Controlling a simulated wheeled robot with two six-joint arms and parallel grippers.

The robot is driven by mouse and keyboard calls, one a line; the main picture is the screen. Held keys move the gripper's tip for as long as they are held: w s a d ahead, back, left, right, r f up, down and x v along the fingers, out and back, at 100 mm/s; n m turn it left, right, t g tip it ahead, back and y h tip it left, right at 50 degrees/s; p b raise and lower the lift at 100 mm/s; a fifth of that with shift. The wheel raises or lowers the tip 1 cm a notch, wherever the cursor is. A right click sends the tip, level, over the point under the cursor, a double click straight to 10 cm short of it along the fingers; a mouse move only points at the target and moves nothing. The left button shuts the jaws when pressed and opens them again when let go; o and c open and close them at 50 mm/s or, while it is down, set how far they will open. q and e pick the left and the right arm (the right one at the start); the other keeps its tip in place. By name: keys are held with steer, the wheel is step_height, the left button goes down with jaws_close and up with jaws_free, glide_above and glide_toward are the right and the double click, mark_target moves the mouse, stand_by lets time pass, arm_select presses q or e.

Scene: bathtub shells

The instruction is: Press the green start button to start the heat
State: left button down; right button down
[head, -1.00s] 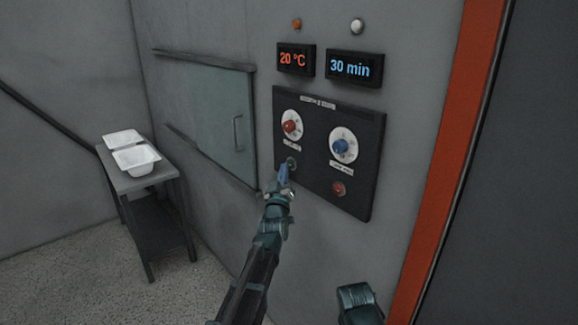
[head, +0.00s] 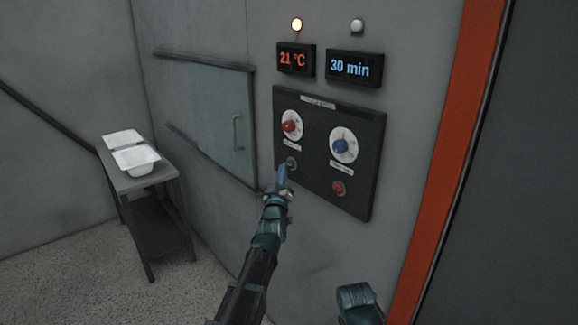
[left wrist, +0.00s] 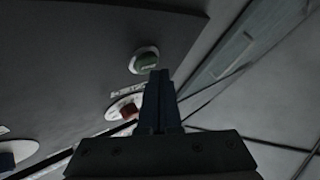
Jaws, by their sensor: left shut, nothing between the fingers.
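The green start button (head: 291,163) sits low on the left of the dark control panel (head: 315,140), below the red knob (head: 290,126). It also shows in the left wrist view (left wrist: 146,60), just beyond the fingertips. My left gripper (head: 283,168) is shut and empty, its tip just below and in front of the button; a small gap seems to show between them. The left lamp (head: 297,24) glows orange-white, and the red display (head: 296,59) reads 21 °C.
The panel also bears a blue knob (head: 340,146) and a red button (head: 339,188). The blue display (head: 354,67) reads 30 min, under an unlit lamp (head: 357,26). A small table (head: 150,181) with white trays (head: 136,160) stands left. An orange frame edge (head: 436,160) is right.

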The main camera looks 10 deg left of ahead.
arm_select(q)
steer(key=shift+s+a, duration=0.2)
steer(key=shift+s, duration=0.05)
steer(key=shift+s+a, duration=0.8)
steer(key=shift+s, duration=0.2)
steer(key=shift+s+a, duration=0.75)
steer(key=shift+s, duration=0.25)
steer(key=s+d+f+m+g+h+p, duration=0.1)
steer(key=s+d+f+m+g+p, duration=0.2)
steer(key=s+d+f+g, duration=0.35)
steer(key=s+d+f+m+g+h+p, duration=0.25)
steer(key=s+d+f+g, duration=0.2)
steer(key=d+f, duration=0.4)
steer(key=s+d+f+m+g+y+p, duration=0.1)
steer(key=s+g, duration=0.4)
steer(key=s, duration=0.6)
steer(key=s+d+f+m+g+y+p, duration=0.1)
steer(key=s+f+m+g+y+p, duration=0.1)
steer(key=s, duration=1)
steer(key=f+m+g, duration=0.1)
steer(key=m+g, duration=0.1)
steer(key=g, duration=0.1)
steer(key=shift+d+f+g, duration=0.15)
steer(key=shift+f+g, duration=0.15)
steer(key=shift+g, duration=0.1)
